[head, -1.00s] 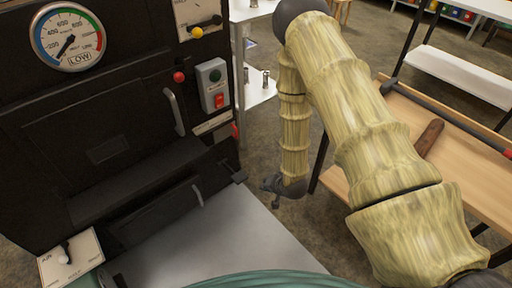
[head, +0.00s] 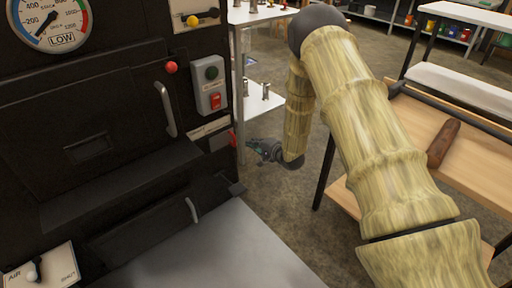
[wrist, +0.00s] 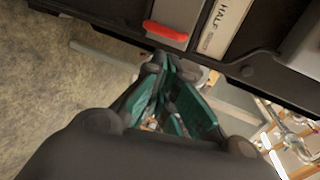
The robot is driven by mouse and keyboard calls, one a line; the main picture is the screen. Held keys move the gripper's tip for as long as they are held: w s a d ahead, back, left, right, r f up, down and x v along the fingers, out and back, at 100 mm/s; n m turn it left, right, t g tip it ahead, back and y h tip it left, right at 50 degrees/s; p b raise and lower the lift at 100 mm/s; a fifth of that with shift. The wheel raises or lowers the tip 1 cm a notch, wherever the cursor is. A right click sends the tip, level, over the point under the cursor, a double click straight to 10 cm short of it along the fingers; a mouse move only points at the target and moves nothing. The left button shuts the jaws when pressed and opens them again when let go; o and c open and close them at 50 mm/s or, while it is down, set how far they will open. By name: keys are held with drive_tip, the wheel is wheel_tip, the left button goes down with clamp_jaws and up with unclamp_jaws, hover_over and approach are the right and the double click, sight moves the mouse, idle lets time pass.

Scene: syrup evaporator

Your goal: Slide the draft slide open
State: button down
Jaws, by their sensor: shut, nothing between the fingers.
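A grey plate with a red handle (wrist: 165,31), apparently the draft slide, sits on the dark evaporator front beside a pale label reading HALF (wrist: 222,25). In the head view the red handle (head: 232,138) shows at the front's right edge, near a pale label strip (head: 208,128). My gripper (wrist: 168,66) is shut and empty, its green fingers just below the red handle in the wrist view. I see no clear contact. In the head view my gripper (head: 262,149) is right of and slightly below the handle.
A white shelf stand (head: 262,101) is behind my gripper. A wooden bench (head: 475,150) stands at right.

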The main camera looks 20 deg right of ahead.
sight(221, 142)
drive_tip(key=b+x, duration=0.4)
drive_tip(key=x, duration=0.6)
drive_tip(key=shift+w+f, duration=0.15)
drive_tip(key=shift+w, duration=0.15)
drive_tip(key=shift+a, duration=0.1)
drive_tip(key=shift+a, duration=0.1)
drive_tip(key=shift+s+a+p, duration=0.4)
drive_tip(key=shift+s+a, duration=0.1)
drive_tip(key=shift+a, duration=0.85)
drive_tip(key=shift+s+a+p, duration=0.4)
drive_tip(key=shift+s+a, duration=0.1)
drive_tip(key=shift+a, duration=0.9)
drive_tip(key=shift+s+a+p, duration=0.4)
drive_tip(key=shift+s+a, duration=0.1)
drive_tip(key=shift+a, duration=0.85)
drive_tip(key=shift+d, duration=0.15)
drive_tip(key=shift+w+d, duration=0.2)
drive_tip(key=shift+d, duration=0.2)
